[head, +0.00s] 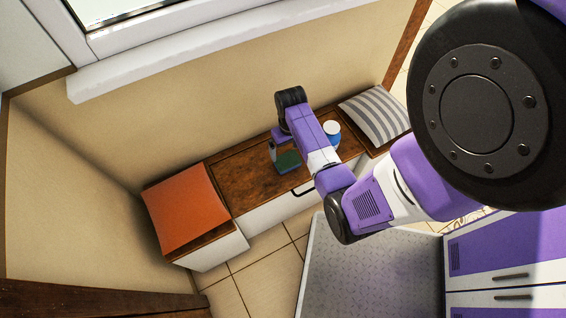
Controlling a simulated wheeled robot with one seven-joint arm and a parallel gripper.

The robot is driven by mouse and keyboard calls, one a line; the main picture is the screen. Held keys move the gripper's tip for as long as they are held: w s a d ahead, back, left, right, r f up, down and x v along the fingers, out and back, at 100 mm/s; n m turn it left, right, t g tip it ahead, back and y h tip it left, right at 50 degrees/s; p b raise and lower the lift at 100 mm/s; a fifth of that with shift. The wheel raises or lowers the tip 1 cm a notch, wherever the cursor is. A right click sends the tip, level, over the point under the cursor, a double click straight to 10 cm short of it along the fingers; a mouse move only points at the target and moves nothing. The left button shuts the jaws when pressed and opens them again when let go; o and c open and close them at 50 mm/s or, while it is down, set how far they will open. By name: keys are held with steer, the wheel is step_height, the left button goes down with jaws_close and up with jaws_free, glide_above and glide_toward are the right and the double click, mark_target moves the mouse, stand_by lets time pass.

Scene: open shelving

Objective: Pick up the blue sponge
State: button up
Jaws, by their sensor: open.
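I cannot make out a blue sponge for certain in the head view. A small blue thing with a white round top (332,130) stands on the wooden bench top (237,176), just right of my arm. A dark green thing (288,160) sits on the bench left of my arm, partly covered by it; what it is cannot be told. My purple and white arm reaches over the bench, its dark far joint near the wall. The fingers of my gripper do not show.
An orange cushion (186,208) lies on the bench's left end and a grey-striped cushion (375,117) on its right end. A wall and a window sill (200,50) rise behind. Tiled floor (255,277) is clear in front of the bench.

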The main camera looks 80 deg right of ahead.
mark_target(288, 160)
steer(key=f, duration=0.3)
steer(key=f+b, duration=0.1)
steer(key=f, duration=0.3)
steer(key=shift+w+a+f+b, duration=0.1)
steer(key=shift+w+f+b, duration=0.1)
steer(key=shift+f+b, duration=0.1)
steer(key=c, duration=1.1)
steer(key=shift+c, duration=0.2)
step_height(288, 160, up, 20)
steer(key=p, duration=0.3)
steer(key=shift+p, duration=0.35)
